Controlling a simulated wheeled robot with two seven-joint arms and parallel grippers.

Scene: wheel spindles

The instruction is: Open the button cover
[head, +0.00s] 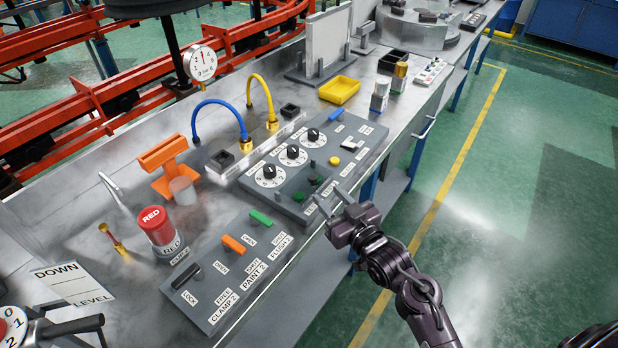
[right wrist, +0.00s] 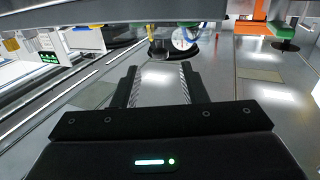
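I cannot tell for sure which part is the button cover. My right gripper (head: 324,205) is at the panel's near right edge, close to the green buttons. In the right wrist view my right gripper (right wrist: 160,80) has its fingers apart with nothing seen between them. Any contact with the panel cannot be made out. My left gripper is not in view.
A second panel (head: 205,322) with green, orange and black levers lies nearer on the worktop. A red-capped can (head: 158,227), an orange holder (head: 163,160) and a yellow tray (head: 339,90) stand around. The green floor (head: 500,220) to the right is clear.

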